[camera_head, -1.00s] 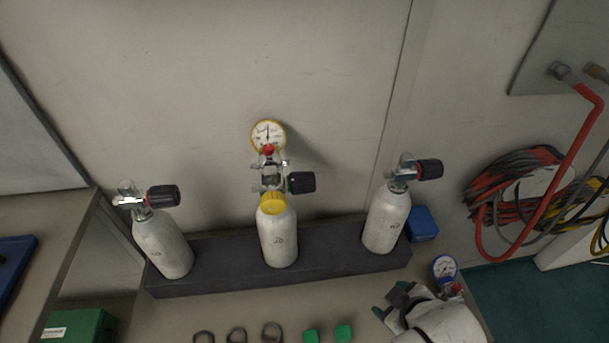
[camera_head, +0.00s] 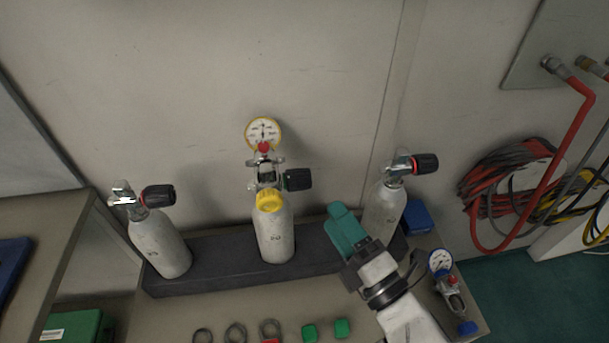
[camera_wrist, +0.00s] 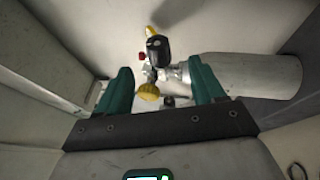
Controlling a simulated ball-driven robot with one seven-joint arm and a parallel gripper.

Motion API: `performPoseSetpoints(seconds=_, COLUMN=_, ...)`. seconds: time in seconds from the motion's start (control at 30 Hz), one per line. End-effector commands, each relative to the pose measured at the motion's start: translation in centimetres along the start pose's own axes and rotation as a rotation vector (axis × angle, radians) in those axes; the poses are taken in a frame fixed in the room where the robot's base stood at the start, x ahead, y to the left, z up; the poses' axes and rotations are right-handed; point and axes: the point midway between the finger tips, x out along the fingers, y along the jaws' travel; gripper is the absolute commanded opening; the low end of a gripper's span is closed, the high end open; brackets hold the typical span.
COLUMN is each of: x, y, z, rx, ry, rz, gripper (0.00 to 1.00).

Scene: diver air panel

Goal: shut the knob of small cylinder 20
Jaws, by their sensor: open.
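Three pale small cylinders stand in a dark rack. The middle cylinder (camera_head: 275,238) has a mark that looks like 20, a yellow collar (camera_head: 269,200), a yellow-rimmed gauge (camera_head: 263,132) and a black knob (camera_head: 298,180) pointing right. My gripper (camera_head: 342,222), with teal fingers, is to the lower right of that knob and apart from it. In the wrist view my gripper (camera_wrist: 160,88) is open, with a cylinder (camera_wrist: 250,75) lying sideways in view. Its black knob (camera_wrist: 158,50) shows beyond and between the fingers, beside a yellow part (camera_wrist: 148,92). Nothing is held.
The left cylinder (camera_head: 160,245) and right cylinder (camera_head: 384,208) also have black knobs; my gripper partly hides the right one. The dark rack (camera_head: 215,276) runs beneath them. A blue-rimmed gauge (camera_head: 440,262) lies at lower right. Rings and green blocks (camera_head: 342,328) lie in front.

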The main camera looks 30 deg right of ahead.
Motion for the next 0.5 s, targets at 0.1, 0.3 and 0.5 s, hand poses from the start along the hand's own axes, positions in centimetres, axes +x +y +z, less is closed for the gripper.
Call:
performPoseSetpoints(seconds=0.1, x=0.5, y=0.4, z=-0.2, rx=-0.018, ry=0.010, rz=0.018, gripper=0.68)
performPoseSetpoints(seconds=0.3, x=3.1, y=0.7, z=-0.3, rx=-0.016, ry=0.010, rz=0.019, gripper=0.68)
performPoseSetpoints(seconds=0.5, x=6.6, y=0.6, z=-0.2, rx=-0.014, ry=0.008, rz=0.017, gripper=0.68)
